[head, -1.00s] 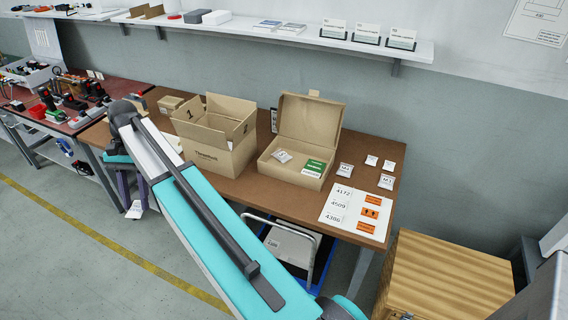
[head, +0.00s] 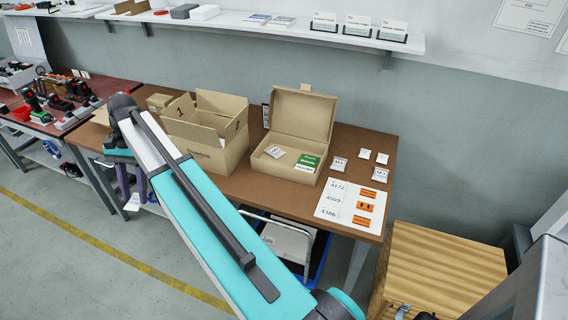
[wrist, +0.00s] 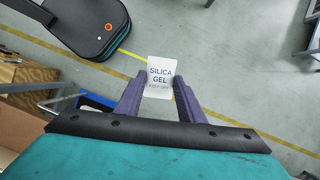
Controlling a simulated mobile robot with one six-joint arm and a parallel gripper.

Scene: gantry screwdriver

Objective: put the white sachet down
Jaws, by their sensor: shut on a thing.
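The white sachet, printed "SILICA GEL", is between the fingertips of my gripper (wrist: 160,84) in the wrist view. The sachet (wrist: 161,66) sticks out beyond the purple fingers, with bare floor far below it. In the head view the sachet (head: 133,202) hangs below my gripper (head: 131,190), in front of the left part of the brown table (head: 257,194). My gripper is shut on it. My arm link covers part of the table's front edge.
An open carton (head: 212,154) and an open lidded box (head: 287,178) stand on the table; a sachet and a green card lie in the box. Small sachets (head: 340,164) and a label sheet (head: 331,213) lie to the right. A wooden crate (head: 440,270) stands at right.

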